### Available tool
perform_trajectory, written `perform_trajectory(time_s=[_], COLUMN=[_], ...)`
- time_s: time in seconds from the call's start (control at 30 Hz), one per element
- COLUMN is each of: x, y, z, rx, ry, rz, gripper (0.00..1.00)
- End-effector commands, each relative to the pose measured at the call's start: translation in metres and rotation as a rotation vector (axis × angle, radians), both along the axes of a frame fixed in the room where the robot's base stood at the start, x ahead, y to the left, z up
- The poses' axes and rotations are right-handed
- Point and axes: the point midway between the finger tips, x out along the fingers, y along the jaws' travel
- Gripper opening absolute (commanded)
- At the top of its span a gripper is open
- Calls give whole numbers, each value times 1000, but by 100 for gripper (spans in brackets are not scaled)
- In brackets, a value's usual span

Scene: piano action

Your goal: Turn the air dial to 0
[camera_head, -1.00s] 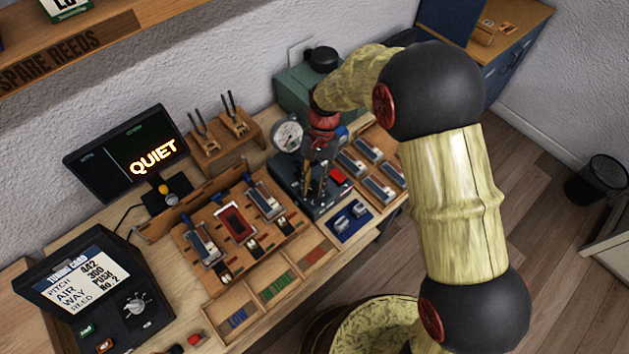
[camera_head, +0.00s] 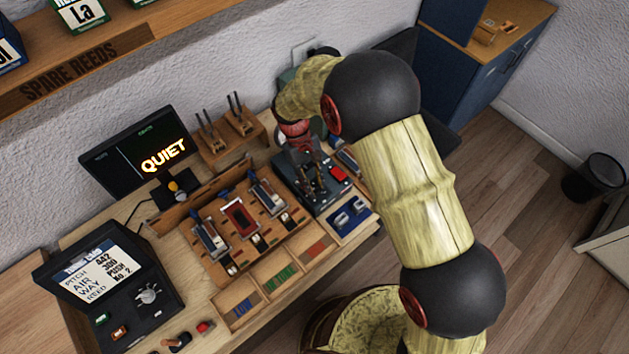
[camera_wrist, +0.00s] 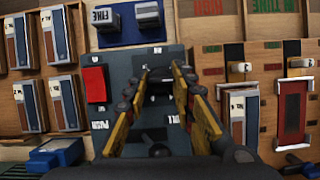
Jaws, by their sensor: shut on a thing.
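A dark blue-grey control box (camera_head: 322,203) stands on the bench; its panel (camera_wrist: 117,62) fills the middle of the wrist view. My gripper (camera_wrist: 159,74) reaches down over this panel, its yellow-sided fingers closed on a dark knob (camera_wrist: 160,76), which appears to be the air dial. The fingers hide most of the knob, and its pointer and scale cannot be read. The gripper (camera_head: 313,188) also shows over the box in the head view. White lettering is on the panel between and beside the fingers, partly hidden.
A red button (camera_wrist: 95,84) is on the panel beside the fingers. A blue tray (camera_wrist: 128,30) with metal pieces adjoins the box. Reed pieces (camera_wrist: 61,102) and a wooden rack (camera_head: 236,222) flank it. A monitor (camera_head: 140,150) reads QUIET. An open case (camera_head: 105,285) stands front left.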

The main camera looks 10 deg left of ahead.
Motion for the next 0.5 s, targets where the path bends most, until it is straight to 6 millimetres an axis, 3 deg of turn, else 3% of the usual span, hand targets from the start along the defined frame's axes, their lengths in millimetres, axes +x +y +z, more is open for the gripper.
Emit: perform_trajectory(time_s=[0.5], x=[-2], y=[3], z=[2], rx=[1], ry=[-3], rz=[487], gripper=[0])
